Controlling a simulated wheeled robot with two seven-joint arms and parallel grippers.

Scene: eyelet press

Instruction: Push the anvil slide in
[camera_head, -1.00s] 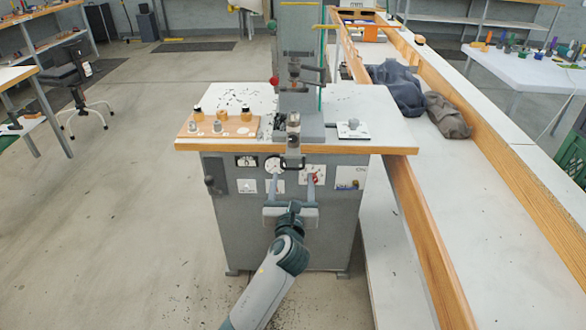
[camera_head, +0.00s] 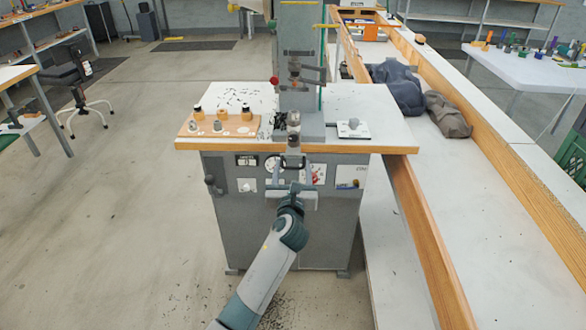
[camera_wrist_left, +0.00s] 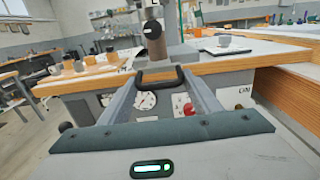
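The anvil slide (camera_head: 293,140) is a grey metal piece at the front of the press, standing out over the table's front edge. Its dark, U-shaped handle (camera_head: 293,161) faces me. My left gripper (camera_head: 291,180) is at the handle, just in front of and below it. In the left wrist view its two fingers stand wide apart, with the handle (camera_wrist_left: 160,73) between or just beyond the tips. Whether the fingers touch the handle is unclear. My right gripper is not in view.
The press column (camera_head: 300,60) rises behind the slide. A wooden board (camera_head: 218,127) with several small parts lies left on the tabletop, and a white plate (camera_head: 353,130) with a knob lies right. The cabinet front (camera_head: 232,225) carries dials. A wooden-railed bench stands at right.

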